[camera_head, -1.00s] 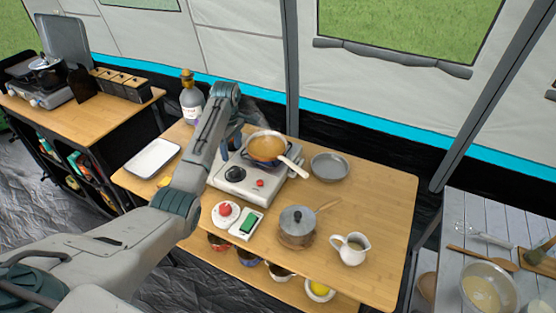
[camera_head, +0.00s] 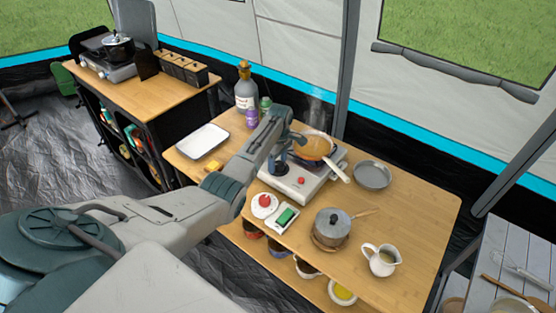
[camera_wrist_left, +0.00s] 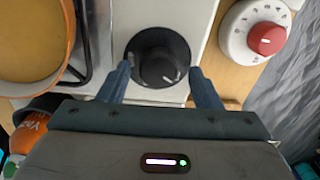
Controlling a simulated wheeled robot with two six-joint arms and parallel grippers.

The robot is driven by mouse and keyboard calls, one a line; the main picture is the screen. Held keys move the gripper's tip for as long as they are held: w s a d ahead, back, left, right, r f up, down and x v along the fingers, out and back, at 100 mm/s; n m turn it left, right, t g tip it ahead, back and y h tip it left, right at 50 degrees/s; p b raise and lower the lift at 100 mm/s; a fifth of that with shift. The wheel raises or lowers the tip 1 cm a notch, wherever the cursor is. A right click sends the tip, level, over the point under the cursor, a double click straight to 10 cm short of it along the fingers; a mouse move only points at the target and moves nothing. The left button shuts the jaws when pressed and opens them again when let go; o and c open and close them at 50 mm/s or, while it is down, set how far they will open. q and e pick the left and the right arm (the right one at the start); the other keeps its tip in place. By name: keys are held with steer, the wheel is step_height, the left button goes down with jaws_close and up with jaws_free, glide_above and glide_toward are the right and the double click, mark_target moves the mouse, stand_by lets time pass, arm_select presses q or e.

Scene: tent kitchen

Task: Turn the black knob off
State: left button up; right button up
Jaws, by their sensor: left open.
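The black knob (camera_wrist_left: 158,57) is on the front panel of a portable stove (camera_head: 306,186), which also shows in the left wrist view (camera_wrist_left: 198,20). The knob has a pale mark at its lower right in the wrist view. My left gripper (camera_wrist_left: 160,70) is open, with one finger on either side of the knob's lower part; I cannot tell whether they touch it. A pan of orange-brown food (camera_head: 317,146) sits on the burner and steams. My right gripper is not in view.
A red-knobbed white timer (camera_head: 264,205) and a green sponge in a dish (camera_head: 285,217) lie before the stove. A lidded pot (camera_head: 332,224), a jug (camera_head: 380,260) and a grey plate (camera_head: 372,175) stand to the right. Bottles (camera_head: 245,92) stand behind my arm.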

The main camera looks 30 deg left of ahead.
arm_select(q)
steer(key=shift+w+f, duration=0.1)
steer(key=shift+w, duration=0.1)
steer(key=shift+c, duration=1)
steer(key=c, duration=0.8)
